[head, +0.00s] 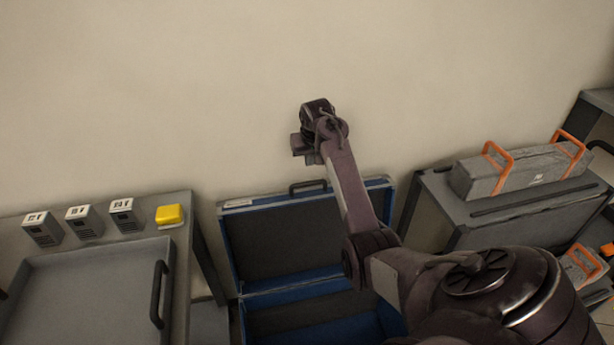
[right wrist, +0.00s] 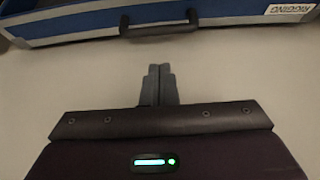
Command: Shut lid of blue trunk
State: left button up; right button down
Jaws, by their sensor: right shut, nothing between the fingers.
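The blue trunk (head: 290,291) stands open below the wall in the head view. Its raised lid (head: 275,240) has a dark inner face, a blue rim and a black handle (head: 308,186) on its top edge. In the right wrist view the lid's edge (right wrist: 75,25) and the handle (right wrist: 160,29) lie across the top. My right gripper (head: 309,156) is above the lid's top edge near the wall. In the right wrist view its fingers (right wrist: 158,84) are together and empty, apart from the handle. My right arm hides the trunk's right part. My left gripper is not in view.
A grey table (head: 190,220) at left holds a tray (head: 90,262), several small grey boxes and a yellow block (head: 170,215). At right, a grey case (head: 525,170) with orange handles lies on a dark grey chest (head: 480,232). Bare wall rises behind the lid.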

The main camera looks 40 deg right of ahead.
send_over(307, 190)
notch_tip(307, 190, down, 9)
jog(key=shift+r+b, duration=0.15)
jog(key=shift+b, duration=0.15)
